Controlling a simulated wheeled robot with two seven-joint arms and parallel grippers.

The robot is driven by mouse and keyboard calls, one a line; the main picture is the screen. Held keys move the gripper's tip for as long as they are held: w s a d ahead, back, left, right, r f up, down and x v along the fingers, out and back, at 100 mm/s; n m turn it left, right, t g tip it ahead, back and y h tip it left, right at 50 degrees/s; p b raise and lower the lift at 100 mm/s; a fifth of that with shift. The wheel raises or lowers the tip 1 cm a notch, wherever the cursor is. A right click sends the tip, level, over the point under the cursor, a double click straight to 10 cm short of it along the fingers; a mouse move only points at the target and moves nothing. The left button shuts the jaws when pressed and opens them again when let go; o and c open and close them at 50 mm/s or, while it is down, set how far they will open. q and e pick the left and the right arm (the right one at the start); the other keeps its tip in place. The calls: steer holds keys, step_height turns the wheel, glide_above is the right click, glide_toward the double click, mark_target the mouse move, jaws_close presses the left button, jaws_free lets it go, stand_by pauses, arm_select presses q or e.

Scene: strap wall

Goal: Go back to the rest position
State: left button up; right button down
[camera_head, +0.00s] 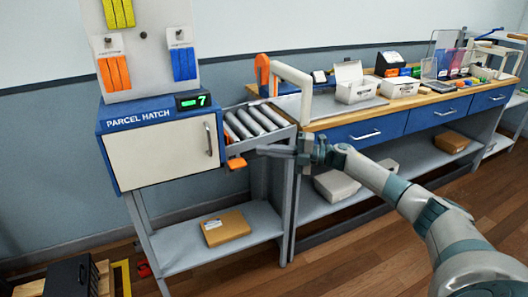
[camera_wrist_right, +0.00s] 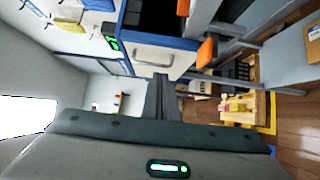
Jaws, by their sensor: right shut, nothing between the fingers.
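My right gripper (camera_head: 264,150) is shut and empty. My right arm reaches in from the lower right of the head view, and the fingers point left, in front of the roller conveyor's lower edge and a little right of the parcel hatch. In the right wrist view the closed fingers (camera_wrist_right: 160,97) stand together with nothing between them. The parcel hatch (camera_head: 160,157) has a closed cream door with a grey handle (camera_head: 209,139), apart from the fingertips in the head view. Its display (camera_head: 192,101) reads a green 7. My left gripper is not in view.
A roller conveyor (camera_head: 256,122) and an orange block (camera_head: 237,164) are near the gripper. Orange straps (camera_head: 114,73) and blue straps (camera_head: 184,64) hang on a board above the hatch. A bench (camera_head: 440,107) with boxes runs right. A carton (camera_head: 226,228) lies on the low shelf.

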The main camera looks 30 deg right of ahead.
stand_by(0.3)
